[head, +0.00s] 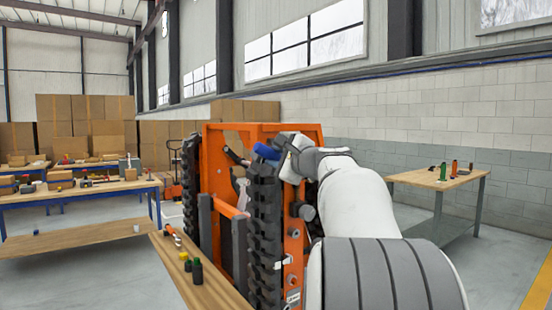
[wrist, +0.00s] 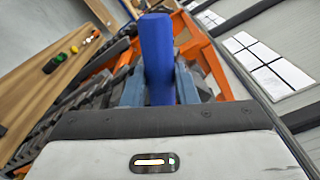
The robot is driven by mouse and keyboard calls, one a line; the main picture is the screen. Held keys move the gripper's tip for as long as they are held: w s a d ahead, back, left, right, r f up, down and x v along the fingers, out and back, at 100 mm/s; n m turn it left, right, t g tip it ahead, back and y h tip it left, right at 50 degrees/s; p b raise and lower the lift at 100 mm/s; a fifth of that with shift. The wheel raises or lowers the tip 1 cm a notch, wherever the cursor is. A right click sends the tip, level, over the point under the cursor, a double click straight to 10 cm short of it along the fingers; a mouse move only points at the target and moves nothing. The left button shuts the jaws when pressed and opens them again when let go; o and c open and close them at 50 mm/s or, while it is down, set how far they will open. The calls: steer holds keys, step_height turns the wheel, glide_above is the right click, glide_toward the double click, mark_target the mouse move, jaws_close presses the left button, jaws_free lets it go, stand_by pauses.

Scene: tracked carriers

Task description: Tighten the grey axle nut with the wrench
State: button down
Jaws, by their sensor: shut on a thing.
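My gripper (head: 281,152) is raised at the upper right of an orange tracked carrier (head: 308,131). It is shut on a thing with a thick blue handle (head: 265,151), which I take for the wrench. In the wrist view the blue handle (wrist: 157,45) stands up between the two grey-blue fingers of my gripper (wrist: 158,88). The wrench's head cannot be made out. A grey round part (head: 306,212) sits on the carrier's side below my gripper. I cannot tell whether it is the axle nut. The wrench appears apart from it.
A black rubber track (head: 266,230) runs up the carrier beside my arm. Another table (head: 425,180) with bottles is at the right. Floor (head: 500,240) is open at the right.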

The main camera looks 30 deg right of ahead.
steer(key=shift+s+d+b, duration=0.15)
steer(key=shift+s+b, duration=0.5)
steer(key=shift+s, duration=1.15)
steer(key=shift+s+d+b, duration=0.15)
steer(key=shift+s+b, duration=0.55)
steer(key=shift+s, duration=1.3)
